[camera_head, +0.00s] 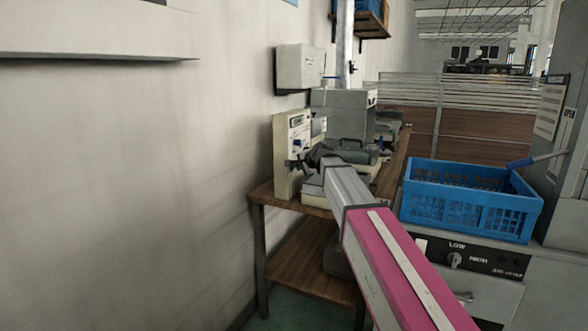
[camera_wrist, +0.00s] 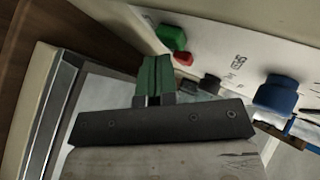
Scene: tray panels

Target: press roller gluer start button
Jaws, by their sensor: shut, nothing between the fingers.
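A cream machine with an upright control panel (camera_head: 291,150) stands on a wooden table by the wall. In the wrist view its pale panel (camera_wrist: 228,48) carries a green button (camera_wrist: 172,37), with a red button (camera_wrist: 183,58) just beside it. My gripper (camera_wrist: 154,62) is shut and empty, its green fingers pointing toward the panel. The fingertips appear just short of the green button, slightly left of and below it in the picture; I cannot tell whether they touch. In the head view my gripper (camera_head: 309,160) is small and dark in front of the panel.
A blue knob (camera_wrist: 277,93) and a black knob (camera_wrist: 210,83) are on the same panel. A blue crate (camera_head: 470,202) stands right of my arm on a grey cabinet with a dial (camera_head: 454,260). The wooden table (camera_head: 312,262) has a lower shelf. A bare wall is at left.

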